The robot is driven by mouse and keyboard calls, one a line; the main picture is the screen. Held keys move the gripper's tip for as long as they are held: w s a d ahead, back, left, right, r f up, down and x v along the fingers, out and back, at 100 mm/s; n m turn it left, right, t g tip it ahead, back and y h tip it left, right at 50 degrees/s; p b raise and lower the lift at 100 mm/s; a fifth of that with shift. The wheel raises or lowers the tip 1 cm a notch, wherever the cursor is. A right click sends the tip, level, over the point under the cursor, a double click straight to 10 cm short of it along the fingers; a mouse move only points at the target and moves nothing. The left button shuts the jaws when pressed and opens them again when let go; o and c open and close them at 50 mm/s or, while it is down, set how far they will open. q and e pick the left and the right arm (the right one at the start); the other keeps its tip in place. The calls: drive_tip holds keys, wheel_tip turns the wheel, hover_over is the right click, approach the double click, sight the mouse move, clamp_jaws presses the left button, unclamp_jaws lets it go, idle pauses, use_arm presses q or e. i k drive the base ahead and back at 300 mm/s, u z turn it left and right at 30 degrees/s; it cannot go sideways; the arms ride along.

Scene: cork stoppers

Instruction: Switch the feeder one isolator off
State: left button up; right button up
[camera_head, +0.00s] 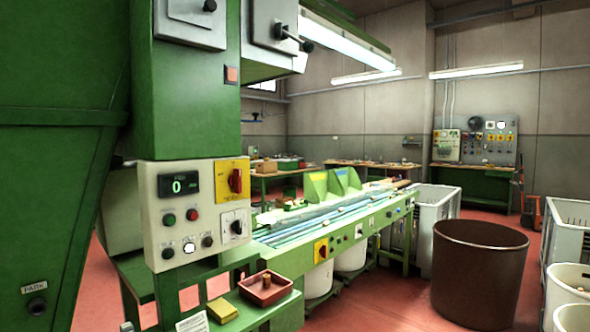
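A near control panel (158,225) at left has a yellow plate with a red rotary isolator handle (236,181); the handle looks upright. Another yellow-plated red switch (321,251) is on the front of the green sorting bench. A grey wall board (503,124) at the far right back carries several small red and yellow switches (491,138). Their labels are too small to read, so I cannot tell which one is the feeder one isolator. Neither of my grippers is in view.
A brown drum (478,270) stands on the red floor at right, between white slatted crates (436,212) and white bins (572,285). A green workbench (470,182) stands below the wall board. An orange pallet truck (531,214) is near it.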

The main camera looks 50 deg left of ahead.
sight(235, 179)
drive_tip(key=i, duration=1.1)
drive_tip(key=u, duration=1.95)
